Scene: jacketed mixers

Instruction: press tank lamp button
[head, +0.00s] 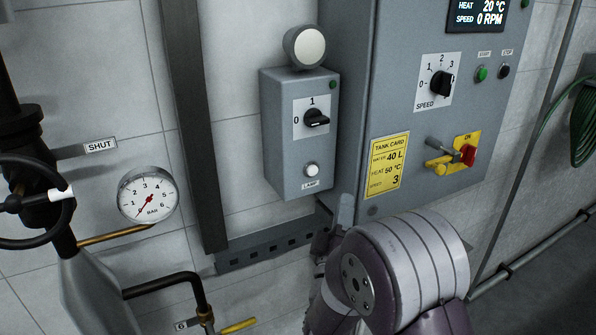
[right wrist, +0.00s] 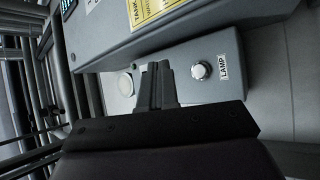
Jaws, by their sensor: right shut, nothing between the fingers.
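The lamp button (head: 312,169) is a small white round button low on a grey switch box (head: 278,130), above a "LAMP" label (head: 311,184). In the right wrist view the button (right wrist: 201,71) is in plain sight, right of my shut fingers. My right gripper (head: 345,204) is below and right of the button in the head view, apart from it. In the right wrist view its fingers (right wrist: 157,72) are closed together and empty, in front of the box. They hide the black 0/1 knob there. My left gripper is not in view.
The black 0/1 knob (head: 316,118) sits above the button, and a round white lamp (head: 306,47) tops the box. The large control cabinet (head: 385,95) with its red-handled switch (head: 468,154) stands close at right. A pressure gauge (head: 148,195) and pipes are at left.

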